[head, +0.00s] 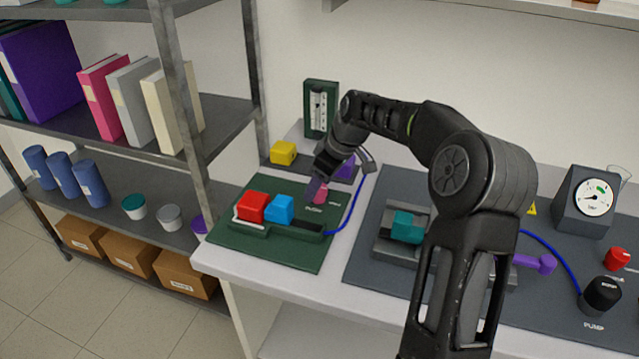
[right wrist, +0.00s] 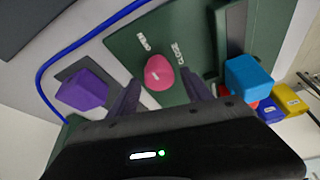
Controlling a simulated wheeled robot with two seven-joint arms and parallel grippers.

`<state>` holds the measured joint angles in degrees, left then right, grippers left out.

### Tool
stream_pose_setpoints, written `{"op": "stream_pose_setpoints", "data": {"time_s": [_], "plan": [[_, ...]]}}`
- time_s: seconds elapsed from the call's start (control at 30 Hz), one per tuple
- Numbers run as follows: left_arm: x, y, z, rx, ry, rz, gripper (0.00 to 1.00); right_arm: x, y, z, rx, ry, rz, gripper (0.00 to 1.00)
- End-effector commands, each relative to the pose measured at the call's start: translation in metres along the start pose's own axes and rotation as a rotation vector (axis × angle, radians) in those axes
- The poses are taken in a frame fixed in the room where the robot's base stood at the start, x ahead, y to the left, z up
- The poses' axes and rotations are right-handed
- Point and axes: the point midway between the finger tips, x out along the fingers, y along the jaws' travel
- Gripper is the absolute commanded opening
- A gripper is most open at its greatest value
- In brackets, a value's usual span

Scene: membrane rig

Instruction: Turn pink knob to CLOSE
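The pink knob (head: 321,192) stands on the green panel (head: 304,258), partly hidden behind my right gripper (head: 317,187) in the head view. In the right wrist view the rounded pink knob (right wrist: 158,70) shows just ahead of and between the tips of my right gripper (right wrist: 160,84). The fingers are apart, with a gap on each side of the knob, and hold nothing. Two white labels lie on the panel beyond the knob; the right one (right wrist: 177,54) seems to read CLOSE, the left one (right wrist: 144,42) is hard to read. My left gripper is not in view.
Red (head: 252,206) and blue (head: 279,209) blocks sit in a holder left of the knob. A purple block (right wrist: 83,90), a yellow block (head: 284,152) and a blue tube (head: 350,209) are close by. A grey panel with a teal block (head: 407,227) lies to the right.

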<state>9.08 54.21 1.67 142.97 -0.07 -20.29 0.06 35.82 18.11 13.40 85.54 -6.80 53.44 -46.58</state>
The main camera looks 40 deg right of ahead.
Motion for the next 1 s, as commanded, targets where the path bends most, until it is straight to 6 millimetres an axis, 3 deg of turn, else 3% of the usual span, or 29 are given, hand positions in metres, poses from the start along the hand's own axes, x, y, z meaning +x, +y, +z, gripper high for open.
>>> {"op": "stream_pose_setpoints", "data": {"time_s": [0.67,1.0], "plan": [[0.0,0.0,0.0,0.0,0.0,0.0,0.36,-0.0006,0.0001,-0.0002,0.0,0.0,0.0,0.01],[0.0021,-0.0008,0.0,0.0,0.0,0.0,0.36,-0.0002,-0.0004,-0.0002,0.021,0.0,0.01,0.0]]}}
